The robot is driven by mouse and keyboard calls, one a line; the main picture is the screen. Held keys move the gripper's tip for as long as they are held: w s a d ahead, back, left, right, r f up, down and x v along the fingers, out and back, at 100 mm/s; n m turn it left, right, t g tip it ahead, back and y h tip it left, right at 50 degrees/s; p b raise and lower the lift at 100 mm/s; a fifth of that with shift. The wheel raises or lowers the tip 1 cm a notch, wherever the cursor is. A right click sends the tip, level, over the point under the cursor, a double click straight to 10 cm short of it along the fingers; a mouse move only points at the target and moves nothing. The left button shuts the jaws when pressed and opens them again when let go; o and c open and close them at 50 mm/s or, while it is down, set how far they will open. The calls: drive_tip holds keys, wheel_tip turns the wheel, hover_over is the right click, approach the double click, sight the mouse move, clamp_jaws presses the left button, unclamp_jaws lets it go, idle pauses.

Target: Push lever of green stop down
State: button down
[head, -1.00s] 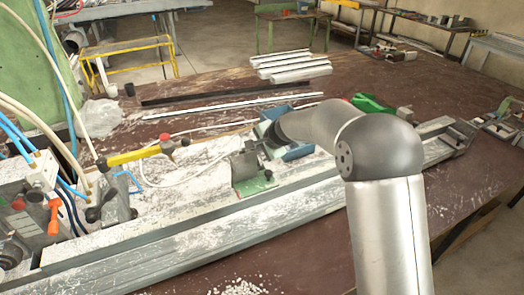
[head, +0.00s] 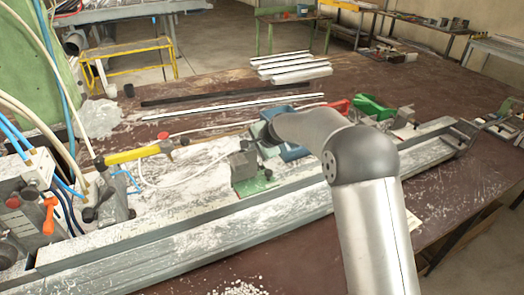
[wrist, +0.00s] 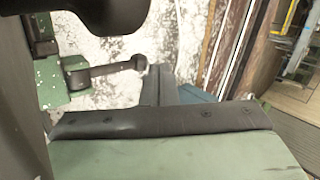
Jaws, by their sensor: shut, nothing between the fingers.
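The green stop (wrist: 76,72) is at the left of the wrist view, with a grey lever (wrist: 112,69) reaching right to a rounded end. In the head view the stop (head: 252,183) is a green plate with a grey block on the profile bed. My gripper (wrist: 160,70) shows as two grey fingers close together, empty, just right of the lever's end in the picture. I cannot tell whether they touch. In the head view my arm mostly hides the gripper and the lever.
A blue fixture (head: 294,153) lies right of the green stop, partly behind my arm. Long profiles (head: 230,101) lie behind.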

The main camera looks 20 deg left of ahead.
idle(0.6)
wheel_tip(320, 180, up, 13)
drive_tip(key=w+d, duration=0.1)
drive_tip(key=shift+d, duration=0.3)
drive_tip(key=shift+w+d+r, duration=0.1)
drive_tip(key=s+d+r+n+h, duration=0.1)
drive_tip(key=s+d, duration=0.3)
drive_tip(key=d, duration=0.3)
drive_tip(key=s+d+n+h, duration=0.1)
drive_tip(key=s+d, duration=0.2)
drive_tip(key=d, duration=0.5)
drive_tip(key=s+d+f+n+g+h, duration=0.1)
drive_tip(key=s+d+f, duration=0.2)
drive_tip(key=s+d, duration=0.5)
drive_tip(key=s+d+f+n+g+h, duration=0.1)
drive_tip(key=s+d+f+n+h, duration=0.1)
drive_tip(key=s+d, duration=0.6)
drive_tip(key=s+d+f+n+g+h, duration=0.1)
drive_tip(key=s+d+f, duration=0.3)
drive_tip(key=s, duration=1.4)
drive_tip(key=d+n+g, duration=0.1)
drive_tip(key=d, duration=0.2)
drive_tip(key=shift+d+f+h, duration=0.2)
drive_tip(key=shift+d+h, duration=0.1)
drive_tip(key=shift+d, duration=0.1)
drive_tip(key=shift+s, duration=0.1)
